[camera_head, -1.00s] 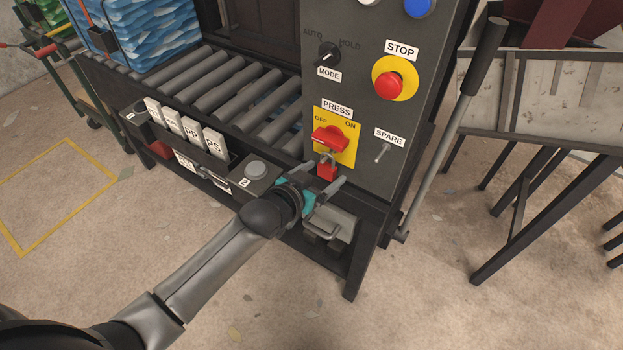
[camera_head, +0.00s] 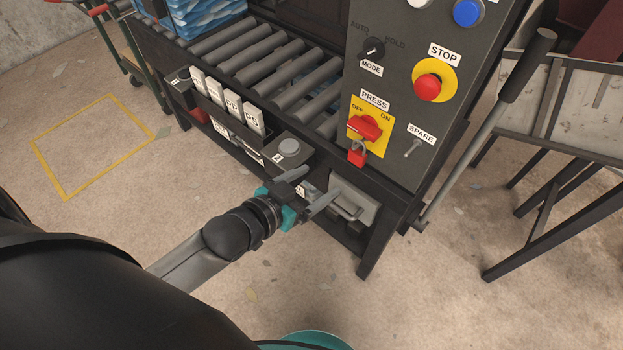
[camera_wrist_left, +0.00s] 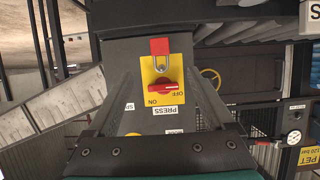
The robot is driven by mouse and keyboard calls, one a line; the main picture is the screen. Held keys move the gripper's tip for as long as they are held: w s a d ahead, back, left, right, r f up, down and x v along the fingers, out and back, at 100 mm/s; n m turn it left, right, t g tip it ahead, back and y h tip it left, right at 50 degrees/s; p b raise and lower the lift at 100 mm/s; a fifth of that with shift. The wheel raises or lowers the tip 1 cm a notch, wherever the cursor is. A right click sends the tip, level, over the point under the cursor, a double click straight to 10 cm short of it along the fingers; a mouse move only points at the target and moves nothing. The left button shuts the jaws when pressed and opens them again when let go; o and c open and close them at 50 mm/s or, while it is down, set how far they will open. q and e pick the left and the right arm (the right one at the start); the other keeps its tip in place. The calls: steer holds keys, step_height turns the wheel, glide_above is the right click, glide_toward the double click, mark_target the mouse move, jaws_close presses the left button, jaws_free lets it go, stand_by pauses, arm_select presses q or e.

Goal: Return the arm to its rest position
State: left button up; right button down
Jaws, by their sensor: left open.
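My left gripper (camera_head: 316,186) is open and empty, its two fingers apart. It is in front of the machine, below and left of the red padlock (camera_head: 357,153). The padlock hangs under the red PRESS switch (camera_head: 366,127) on its yellow plate, and the gripper is clear of both. In the left wrist view, the padlock (camera_wrist_left: 159,47) and the PRESS switch (camera_wrist_left: 168,90) show between the gripper's fingers (camera_wrist_left: 165,105), some distance beyond them. The switch handle there is close to the OFF label. My right gripper is not in view.
The control panel (camera_head: 405,150) carries a STOP button (camera_head: 428,87) and a MODE knob (camera_head: 373,48). A long lever (camera_head: 490,120) stands at its right. A roller conveyor (camera_head: 265,62) and a tag rack (camera_head: 228,105) are at the left. The yellow-outlined floor area (camera_head: 95,145) is empty.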

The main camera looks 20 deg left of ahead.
arm_select(q)
steer(key=shift+s+a+r, duration=0.1)
steer(key=shift+s+r, duration=0.05)
steer(key=shift+s, duration=0.15)
steer(key=s+a+f+n+g+y, duration=0.1)
steer(key=s+a+f+g+y, duration=0.3)
steer(key=f, duration=0.8)
steer(key=s+a+f+g+h, duration=0.15)
steer(key=s+f, duration=0.45)
steer(key=f, duration=0.6)
steer(key=s+f+g+y, duration=0.1)
steer(key=s+f+g, duration=0.2)
steer(key=s+f, duration=0.3)
steer(key=s+d+f+g, duration=0.1)
steer(key=s+f+g, duration=0.2)
steer(key=s+f, duration=0.4)
steer(key=s, duration=0.9)
steer(key=shift+d+f+y, duration=0.3)
steer(key=shift+y, duration=0.05)
steer(key=shift+g, duration=0.25)
